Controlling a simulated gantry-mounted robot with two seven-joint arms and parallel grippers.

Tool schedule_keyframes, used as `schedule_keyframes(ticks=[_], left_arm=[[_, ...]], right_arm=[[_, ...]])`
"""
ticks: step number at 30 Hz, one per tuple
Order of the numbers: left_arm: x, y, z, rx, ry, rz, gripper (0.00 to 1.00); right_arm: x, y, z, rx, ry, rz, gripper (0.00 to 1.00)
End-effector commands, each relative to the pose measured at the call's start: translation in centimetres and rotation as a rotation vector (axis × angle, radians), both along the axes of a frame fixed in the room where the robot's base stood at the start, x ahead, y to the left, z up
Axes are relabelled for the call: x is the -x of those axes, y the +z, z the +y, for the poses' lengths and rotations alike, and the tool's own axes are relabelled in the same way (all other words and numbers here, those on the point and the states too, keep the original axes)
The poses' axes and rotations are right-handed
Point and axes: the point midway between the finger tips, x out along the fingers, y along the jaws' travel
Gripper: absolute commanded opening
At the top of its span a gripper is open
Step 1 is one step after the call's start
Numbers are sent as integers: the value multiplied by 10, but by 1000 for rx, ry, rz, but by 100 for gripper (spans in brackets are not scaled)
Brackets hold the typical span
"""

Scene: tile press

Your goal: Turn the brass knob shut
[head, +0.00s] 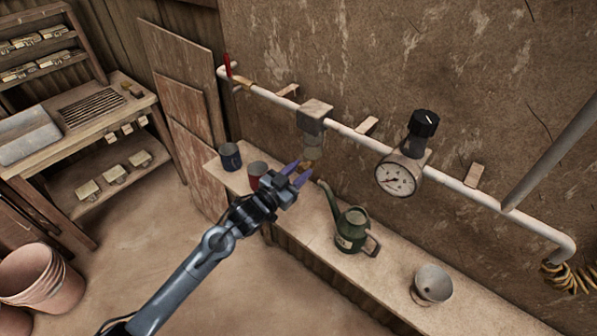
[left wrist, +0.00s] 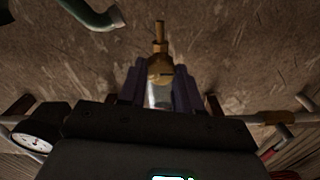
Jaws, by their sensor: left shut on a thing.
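The brass knob (head: 309,164) sits at the bottom of a clear bowl (head: 313,147) that hangs under a grey block (head: 314,117) on the wall pipe. My left gripper (head: 301,172) reaches up to it from below left, with its purple fingers on either side of the knob, shut on it. In the left wrist view the brass knob (left wrist: 160,72) shows between the finger tips, with a thin brass stem sticking out beyond them. The fingers hide part of the knob in the head view. My right gripper is not in view.
A shelf below the pipe holds a blue mug (head: 230,157), a red mug (head: 257,171), a green watering can (head: 351,230) and a grey bowl (head: 432,284). A pressure gauge (head: 396,178) with a black knob (head: 423,123) is right of the block. A red lever (head: 228,66) is at the pipe's left end.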

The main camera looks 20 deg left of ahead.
Motion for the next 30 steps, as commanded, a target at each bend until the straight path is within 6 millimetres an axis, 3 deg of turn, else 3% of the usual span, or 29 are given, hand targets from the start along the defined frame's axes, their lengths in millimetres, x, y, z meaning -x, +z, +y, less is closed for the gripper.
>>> schedule_keyframes(ticks=[11,30], left_arm=[[0,1,0,-99,0,-33,3],[0,-1,-1,-638,-1,-218,3]], right_arm=[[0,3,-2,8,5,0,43],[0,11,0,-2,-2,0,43]])
